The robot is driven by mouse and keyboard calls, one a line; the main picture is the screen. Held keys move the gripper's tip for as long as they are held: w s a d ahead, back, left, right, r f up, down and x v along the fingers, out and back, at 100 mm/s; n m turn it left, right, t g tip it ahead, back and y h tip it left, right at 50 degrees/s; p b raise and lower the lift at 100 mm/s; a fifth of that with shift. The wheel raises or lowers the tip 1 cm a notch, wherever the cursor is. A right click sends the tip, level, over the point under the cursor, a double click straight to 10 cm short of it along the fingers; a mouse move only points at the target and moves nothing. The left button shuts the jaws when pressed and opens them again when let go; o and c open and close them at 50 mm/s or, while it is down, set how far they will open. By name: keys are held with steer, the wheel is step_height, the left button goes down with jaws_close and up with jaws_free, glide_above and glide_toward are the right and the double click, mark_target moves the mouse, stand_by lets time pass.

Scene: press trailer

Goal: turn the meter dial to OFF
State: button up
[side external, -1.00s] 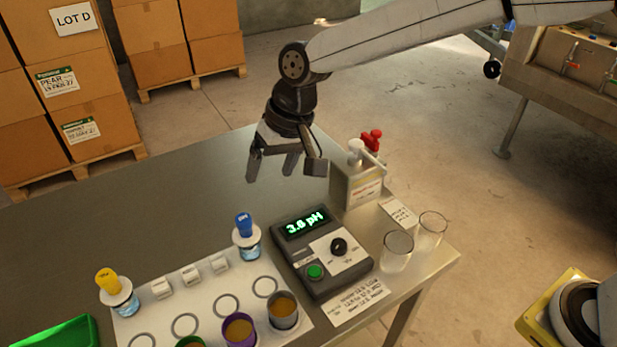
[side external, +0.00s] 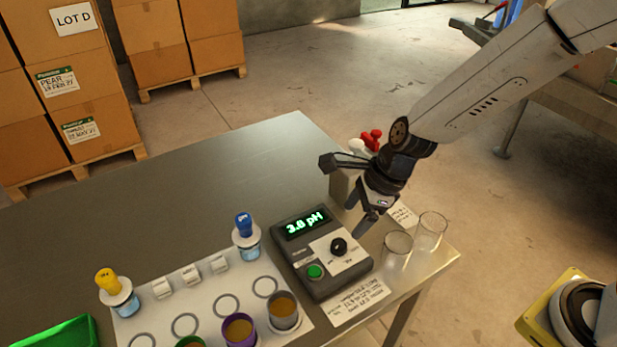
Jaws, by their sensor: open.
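The grey meter (side external: 300,262) sits near the front right of the steel table, with its display lit green and reading about 3.8 pH. Its black dial (side external: 339,246) stands on a white face plate; I cannot tell which mark it points to. A round green button (side external: 315,271) is left of and below the dial. My gripper (side external: 362,228) is open and empty, pointing down just above and right of the dial in the picture. Its fingers overlap each other in this view, and contact with the dial is not visible.
Two clear glasses (side external: 397,250) stand right of the meter. A box with red and white taps (side external: 345,187) stands behind, partly hidden by my gripper. Bottles, several cups and a white mat (side external: 135,325) lie left. The table's back left is clear.

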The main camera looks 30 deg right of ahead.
mark_target(340, 243)
steer(key=shift+s+d+f+m, duration=0.25)
steer(key=shift+d+m, duration=0.1)
steer(key=shift+m, duration=0.15)
steer(key=shift+x, duration=3.85)
jaws_close()
